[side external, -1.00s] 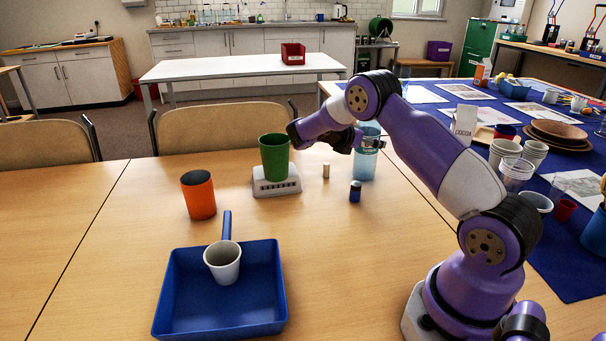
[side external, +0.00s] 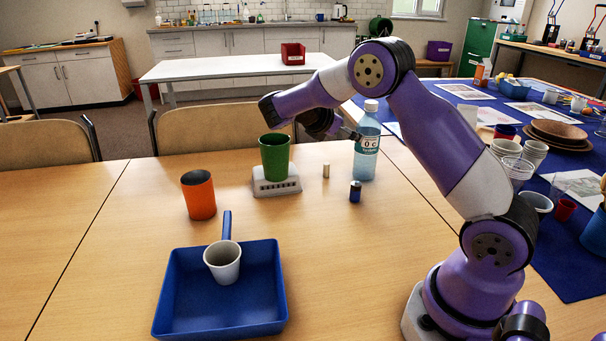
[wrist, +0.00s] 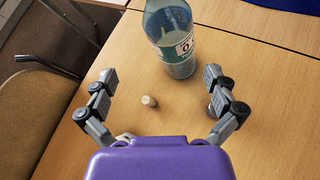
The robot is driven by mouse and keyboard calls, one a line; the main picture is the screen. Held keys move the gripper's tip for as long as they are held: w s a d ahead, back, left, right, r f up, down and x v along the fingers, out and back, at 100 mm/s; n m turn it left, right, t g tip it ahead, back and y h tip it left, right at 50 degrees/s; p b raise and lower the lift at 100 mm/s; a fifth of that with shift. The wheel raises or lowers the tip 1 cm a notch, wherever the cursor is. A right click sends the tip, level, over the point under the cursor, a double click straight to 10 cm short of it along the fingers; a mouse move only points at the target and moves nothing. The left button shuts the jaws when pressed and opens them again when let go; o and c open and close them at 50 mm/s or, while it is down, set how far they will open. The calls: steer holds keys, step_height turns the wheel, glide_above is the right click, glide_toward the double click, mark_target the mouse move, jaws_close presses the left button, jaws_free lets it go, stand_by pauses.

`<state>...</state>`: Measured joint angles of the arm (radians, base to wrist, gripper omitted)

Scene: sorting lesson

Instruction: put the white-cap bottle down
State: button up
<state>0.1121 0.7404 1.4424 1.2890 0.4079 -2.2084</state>
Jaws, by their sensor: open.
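The white-cap bottle (side external: 367,150) stands upright on the wooden table at the right of the green cup. It is clear with a bluish tint and a label. It also shows in the wrist view (wrist: 172,42), upright beyond my fingertips. My gripper (wrist: 158,82) is open and empty, with its two fingers spread apart. In the side external view my gripper (side external: 350,135) is above the table, just left of the bottle and apart from it.
A green cup (side external: 274,160) stands on a white device (side external: 276,187). A small pale cylinder (side external: 326,170) and a battery-like cylinder (side external: 355,191) stand near the bottle. An orange cup (side external: 198,196) is further left. A blue tray (side external: 200,310) holds a white cup (side external: 223,266).

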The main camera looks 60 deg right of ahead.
steer(key=s+a+r+m+t+y, duration=0.1)
steer(key=a+r+m+t+y, duration=0.25)
steer(key=a, duration=0.35)
steer(key=s+a+r+m+t+y, duration=0.1)
steer(key=a+r+m+t+y, duration=0.15)
steer(key=a+m, duration=0.3)
steer(key=s+a+f+m+y, duration=0.1)
steer(key=s+a+m+y, duration=0.1)
steer(key=s+a, duration=0.3)
steer(key=s+a+f+m+t+y, duration=0.1)
steer(key=s+a+m+y, duration=0.1)
steer(key=s+a+y, duration=0.2)
steer(key=s+a, duration=0.2)
steer(key=a, duration=0.2)
steer(key=shift+a+f+m, duration=0.3)
steer(key=shift+f, duration=0.05)
